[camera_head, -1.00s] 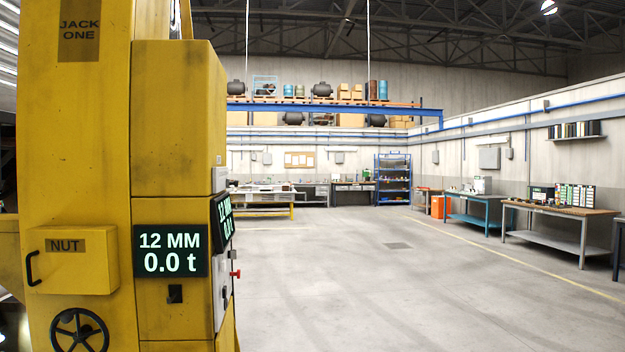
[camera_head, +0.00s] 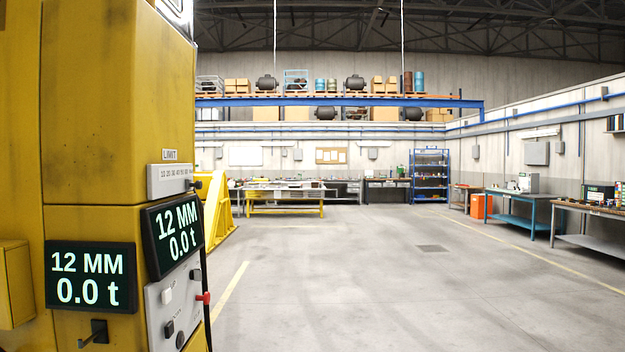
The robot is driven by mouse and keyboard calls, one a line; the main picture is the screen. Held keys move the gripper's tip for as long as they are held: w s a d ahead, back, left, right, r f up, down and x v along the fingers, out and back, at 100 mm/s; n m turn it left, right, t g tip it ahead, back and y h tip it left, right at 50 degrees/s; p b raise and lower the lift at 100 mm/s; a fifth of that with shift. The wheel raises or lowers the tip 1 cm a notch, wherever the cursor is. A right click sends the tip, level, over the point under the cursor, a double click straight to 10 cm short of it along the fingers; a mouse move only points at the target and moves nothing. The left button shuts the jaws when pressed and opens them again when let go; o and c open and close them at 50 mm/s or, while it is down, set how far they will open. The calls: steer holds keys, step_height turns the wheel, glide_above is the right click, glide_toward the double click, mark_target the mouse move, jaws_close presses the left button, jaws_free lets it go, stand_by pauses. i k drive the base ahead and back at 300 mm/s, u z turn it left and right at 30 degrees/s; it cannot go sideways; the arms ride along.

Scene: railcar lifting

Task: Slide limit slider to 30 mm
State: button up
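The limit slider's scale plate (camera_head: 170,180) is a pale strip on the right face of the yellow jack column (camera_head: 100,110), under a small "LIMIT" label (camera_head: 170,155). Its printed numbers are small and seen at a steep angle. A dark knob (camera_head: 196,184) shows at the plate's right end; I cannot read the value it stands at. Below it, a tilted display (camera_head: 172,235) reads 12 MM and 0.0 t, as does the front display (camera_head: 91,277). My gripper is not in view.
A dark hook (camera_head: 94,335) juts from the column. Open concrete floor (camera_head: 340,270) lies to the right, with workbenches far off.

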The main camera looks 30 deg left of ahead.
mark_target(198, 184)
steer(key=u, duration=2.1)
steer(key=i, duration=1)
steer(key=u, duration=0.05)
